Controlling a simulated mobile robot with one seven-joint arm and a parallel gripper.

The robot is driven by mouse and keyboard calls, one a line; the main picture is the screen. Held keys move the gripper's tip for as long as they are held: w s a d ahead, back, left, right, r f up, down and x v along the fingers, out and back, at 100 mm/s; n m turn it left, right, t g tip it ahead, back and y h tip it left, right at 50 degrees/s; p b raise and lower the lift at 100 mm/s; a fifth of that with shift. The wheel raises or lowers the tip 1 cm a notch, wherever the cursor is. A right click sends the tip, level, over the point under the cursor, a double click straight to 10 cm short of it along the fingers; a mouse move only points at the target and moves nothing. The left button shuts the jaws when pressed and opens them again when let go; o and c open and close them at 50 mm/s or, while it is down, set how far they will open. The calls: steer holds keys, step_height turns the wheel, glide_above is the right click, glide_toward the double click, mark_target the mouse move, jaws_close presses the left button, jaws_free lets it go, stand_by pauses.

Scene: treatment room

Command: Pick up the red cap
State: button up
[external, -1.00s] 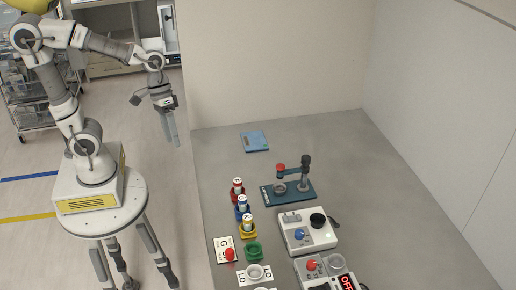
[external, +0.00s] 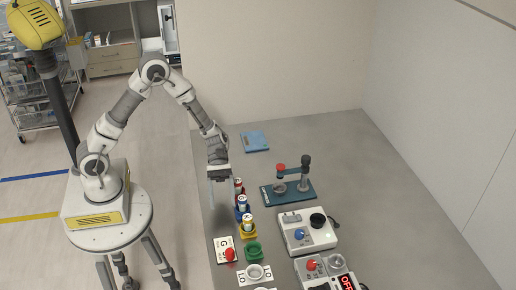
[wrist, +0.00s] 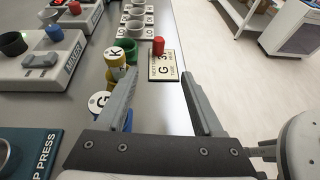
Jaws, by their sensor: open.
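A small red cap (external: 230,254) lies on a white lettered card (external: 219,243) near the table's left edge. In the wrist view the red cap (wrist: 158,46) stands at the far end of the card (wrist: 165,68), beyond my fingertips. My gripper (external: 219,190) is open and empty, pointing down beside the row of vials, behind the cap in the external view. In the wrist view my gripper (wrist: 160,76) shows its two fingers spread, with the cap ahead and apart from them.
Vials in red (external: 239,186), blue (external: 242,207) and yellow (external: 248,225) holders line the table beside my gripper. A green cup (external: 252,250) is right of the cap. A press (external: 303,178) and white devices (external: 308,233) stand farther right. The table's left edge is close.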

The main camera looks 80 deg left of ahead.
steer(key=shift+w+d+f, duration=0.1)
steer(key=shift+d+f, duration=0.1)
steer(key=shift+f, duration=0.05)
steer(key=b, duration=0.2)
glide_toward(229, 249)
steer(key=d+f, duration=0.1)
steer(key=d, duration=0.1)
steer(key=d+f, duration=0.2)
steer(key=shift+s+f, duration=0.25)
steer(key=shift+r+x, duration=0.15)
steer(key=shift+x, duration=1.4)
steer(key=shift+r+x, duration=0.1)
steer(key=shift+x, duration=1.45)
steer(key=shift+w+d, duration=0.1)
jaws_close()
